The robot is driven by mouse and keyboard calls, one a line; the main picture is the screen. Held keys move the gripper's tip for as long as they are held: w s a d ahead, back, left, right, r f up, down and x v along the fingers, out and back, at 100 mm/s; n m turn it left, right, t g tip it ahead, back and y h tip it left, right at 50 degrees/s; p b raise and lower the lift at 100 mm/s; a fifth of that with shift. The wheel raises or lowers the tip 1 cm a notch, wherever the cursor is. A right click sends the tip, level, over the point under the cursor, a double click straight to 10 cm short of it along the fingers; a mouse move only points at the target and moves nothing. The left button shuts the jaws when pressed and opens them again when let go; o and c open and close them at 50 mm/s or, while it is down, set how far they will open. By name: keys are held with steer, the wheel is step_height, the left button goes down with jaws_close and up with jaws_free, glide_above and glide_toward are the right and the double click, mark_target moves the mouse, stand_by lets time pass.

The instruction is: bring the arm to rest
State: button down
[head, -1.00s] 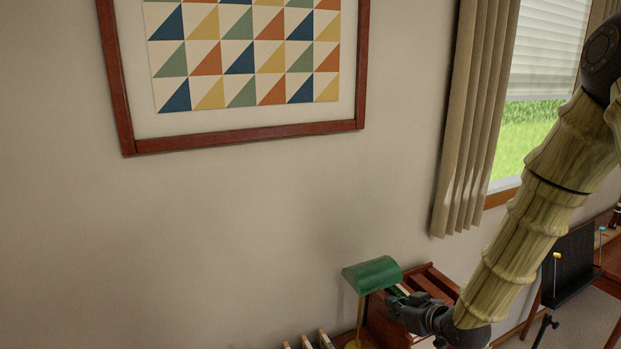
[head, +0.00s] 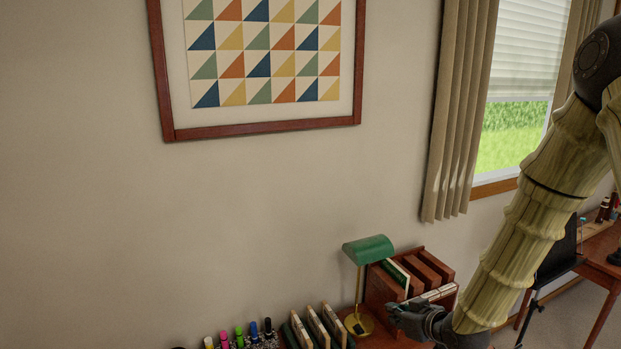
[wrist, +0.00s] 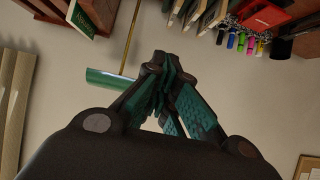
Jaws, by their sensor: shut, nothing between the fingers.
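My gripper (head: 392,308) is at the lower right of the head view, at the end of my arm. It is in front of the wooden book rack and beside the lamp in the picture. In the wrist view the gripper (wrist: 158,62) has its fingers drawn together, with nothing held. The green-shaded lamp (head: 368,250) stands behind it; its shade also shows in the wrist view (wrist: 108,78). I cannot tell the exact gap between the gripper and the lamp.
The wooden rack (head: 437,265) holds several books. Several upright slabs (head: 318,327) and coloured markers (head: 239,335) stand left of the lamp. A framed pattern (head: 262,60) hangs on the bare wall. A curtain (head: 458,110) and a desk (head: 603,262) are at right.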

steer(key=s+f+m+g+h, duration=0.1)
steer(key=s+f+g, duration=0.1)
steer(key=s+f, duration=0.65)
steer(key=s+f+m+g+h, duration=0.15)
steer(key=s+f, duration=0.35)
steer(key=f, duration=0.6)
steer(key=s+d+f+m+g+h, duration=0.1)
steer(key=s+f+g, duration=0.45)
steer(key=s, duration=0.75)
steer(key=s+d+f+m+g+h, duration=0.1)
steer(key=s+f+m+g, duration=0.1)
steer(key=s+f, duration=0.9)
step_height(320, 180, down, 17)
steer(key=s+b, duration=0.2)
steer(key=b, duration=1.8)
steer(key=shift+s+a, duration=0.15)
